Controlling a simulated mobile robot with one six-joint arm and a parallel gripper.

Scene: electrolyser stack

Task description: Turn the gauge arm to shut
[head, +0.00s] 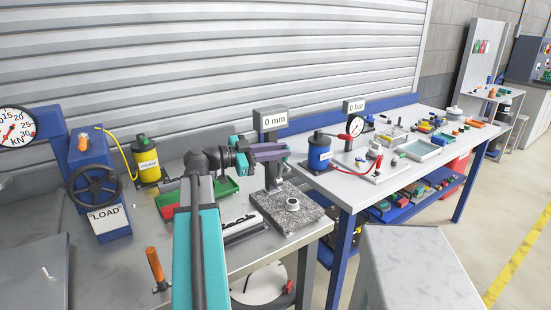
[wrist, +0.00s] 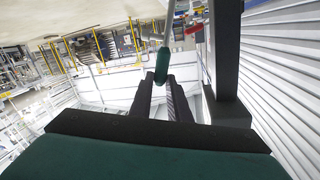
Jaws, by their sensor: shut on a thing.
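In the wrist view, the gauge arm shows as a thin pale rod (wrist: 168,25) ending in a dark green grip (wrist: 162,66). My gripper (wrist: 161,82) is shut on that green grip, with one dark finger on each side of it. A dark upright post (wrist: 227,45) stands close on the right in this view. In the head view, my gripper (head: 280,152) is at the gauge stand, just below the "0 mm" display (head: 271,120) and above the speckled stone block (head: 305,220). The grip is not clearly visible from there.
A metal ring piece (head: 293,204) sits on the stone block. Green and red bins (head: 226,189) lie behind my arm. A blue press with a handwheel (head: 95,185) and a yellow grease can (head: 148,168) stand left. A second bench (head: 400,180) with a blue pump stands right.

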